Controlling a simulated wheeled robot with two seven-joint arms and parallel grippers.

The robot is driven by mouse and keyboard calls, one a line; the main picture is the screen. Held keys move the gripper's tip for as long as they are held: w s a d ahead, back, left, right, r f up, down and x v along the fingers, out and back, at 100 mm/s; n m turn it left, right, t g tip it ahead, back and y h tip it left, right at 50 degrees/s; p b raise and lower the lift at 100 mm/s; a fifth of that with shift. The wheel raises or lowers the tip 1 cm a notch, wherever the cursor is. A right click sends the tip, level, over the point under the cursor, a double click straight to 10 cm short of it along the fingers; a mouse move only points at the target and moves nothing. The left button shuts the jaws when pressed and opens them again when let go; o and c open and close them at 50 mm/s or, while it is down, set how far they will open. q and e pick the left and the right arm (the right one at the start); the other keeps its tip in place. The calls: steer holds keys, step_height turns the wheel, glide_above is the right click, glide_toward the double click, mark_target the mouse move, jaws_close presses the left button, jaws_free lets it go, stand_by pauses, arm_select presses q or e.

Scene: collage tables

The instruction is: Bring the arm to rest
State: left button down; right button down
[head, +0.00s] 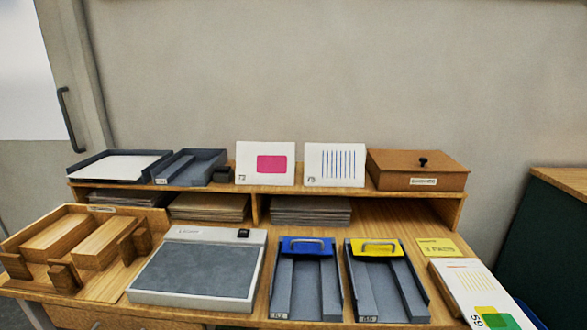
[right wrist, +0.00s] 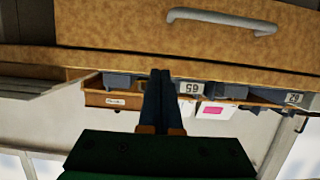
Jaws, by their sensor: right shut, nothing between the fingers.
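My right gripper (right wrist: 160,74) shows in the right wrist view, its two dark fingers pressed together with nothing between them. That view is upside down, with a wooden front edge (right wrist: 130,62) and a grey bar handle (right wrist: 222,20) above the fingertips. The fingertips overlap the wooden edge in the picture; I cannot tell how far apart they are. Neither arm nor gripper shows in the head view. My left gripper is not in view.
A wooden table (head: 250,312) holds a grey-topped pad (head: 195,272), two grey trays with blue (head: 308,246) and yellow (head: 380,248) parts, and a wooden rack (head: 70,250). A shelf (head: 220,189) behind carries trays, cards and a brown box (head: 418,171). A green-sided unit (head: 550,225) stands right.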

steer(key=s+a+f+n+g+p, duration=0.25)
steer(key=s+f+g, duration=0.65)
steer(key=s+f, duration=1.35)
steer(key=s+f+g, duration=0.2)
steer(key=s, duration=0.5)
steer(key=s+a+f+g+p, duration=0.1)
steer(key=s+f+g, duration=0.1)
steer(key=s, duration=0.6)
steer(key=shift+s+a+g+y, duration=0.2)
steer(key=shift+a+g+y, duration=0.1)
steer(key=shift+y, duration=0.1)
